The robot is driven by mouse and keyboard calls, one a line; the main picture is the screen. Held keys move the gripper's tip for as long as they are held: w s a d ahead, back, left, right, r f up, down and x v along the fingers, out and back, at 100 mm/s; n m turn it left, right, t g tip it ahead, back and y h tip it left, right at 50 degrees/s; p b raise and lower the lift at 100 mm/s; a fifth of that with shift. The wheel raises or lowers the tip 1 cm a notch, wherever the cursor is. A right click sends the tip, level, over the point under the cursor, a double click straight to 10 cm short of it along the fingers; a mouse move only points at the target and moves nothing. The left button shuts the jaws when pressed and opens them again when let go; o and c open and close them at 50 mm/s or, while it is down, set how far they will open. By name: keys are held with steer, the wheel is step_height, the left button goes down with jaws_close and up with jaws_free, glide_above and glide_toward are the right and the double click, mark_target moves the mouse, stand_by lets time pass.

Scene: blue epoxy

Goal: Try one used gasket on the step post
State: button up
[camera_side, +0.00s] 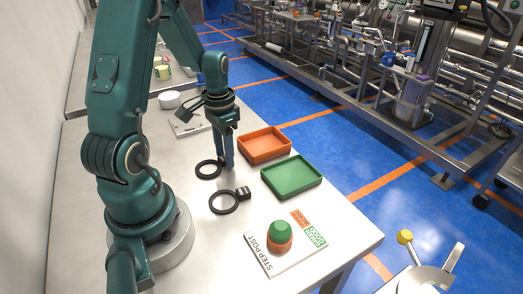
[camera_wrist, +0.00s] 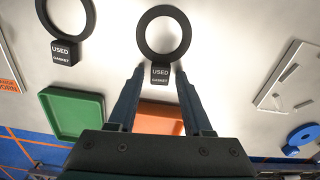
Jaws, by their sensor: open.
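Two black ring gaskets with square tags reading USED GASKET lie flat on the table. The farther gasket (camera_side: 207,179) is beside my gripper (camera_side: 228,166); in the wrist view that gasket (camera_wrist: 141,33) lies ahead of the fingers. Its tag (camera_wrist: 160,75) appears between my open fingertips (camera_wrist: 160,72); contact cannot be told. The nearer gasket (camera_side: 222,213) has its tag (camera_side: 243,193) on its right, and it shows at the wrist view's upper left (camera_wrist: 41,16). The step post (camera_side: 280,237), green above a wider orange step, stands bare on a white plate (camera_side: 270,262) marked STEP POST.
An orange tray (camera_side: 264,158) and a green tray (camera_side: 291,193) stand empty near the table's right edge. Orange and green labels (camera_side: 309,228) lie by the post. A white plate (camera_side: 188,125) lies behind my gripper. A blue disc (camera_wrist: 303,136) shows in the wrist view.

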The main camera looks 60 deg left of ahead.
jaws_close()
step_height(320, 180, up, 9)
stand_by(2.2)
stand_by(0.3)
steer(key=w+d+r+m, duration=0.2)
steer(key=w+d+m, duration=0.1)
steer(key=d, duration=0.5)
steer(key=w+d+r+m, duration=0.1)
steer(key=w+d+m, duration=0.25)
steer(key=d, duration=0.35)
steer(key=s+d+m, duration=0.2)
steer(key=d+m, duration=0.1)
steer(key=d, duration=0.4)
steer(key=s+d+r+m, duration=0.1)
steer(key=s+d+m, duration=0.1)
steer(key=d, duration=0.5)
steer(key=shift+s+d+m, duration=0.2)
steer(key=shift+s+m, duration=0.15)
steer(key=shift+m, duration=0.4)
